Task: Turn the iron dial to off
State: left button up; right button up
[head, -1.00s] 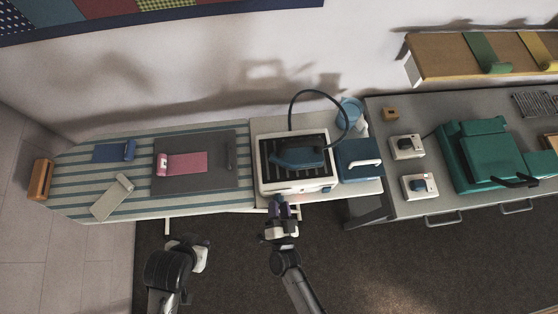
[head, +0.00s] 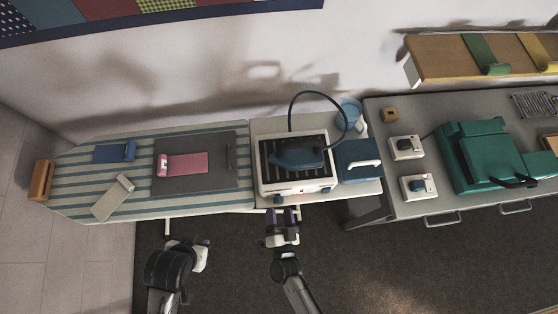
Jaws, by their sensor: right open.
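The iron station (head: 262,184) is a white box with a dark ribbed top, and a dark blue iron (head: 298,158) rests on it. My left gripper (head: 204,252) hangs in front of the ironing board, away from the station. Its jaws are too small to judge.
The striped ironing board (head: 75,178) lies left, with cloth rolls and a grey mat on it. A dark hose loops up from the station. A blue box (head: 355,176) stands close at its right. A grey cabinet (head: 450,202) with a green machine is further right. The floor in front is clear.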

jog(key=shift+s+d+r+p, duration=0.1)
jog(key=shift+s+d+p, duration=0.1)
jog(key=shift+s, duration=1.25)
jog(key=shift+s+d+r+p, duration=0.1)
jog(key=shift+s+p, duration=0.1)
jog(key=shift+s, duration=1.25)
jog(key=shift+f, duration=0.1)
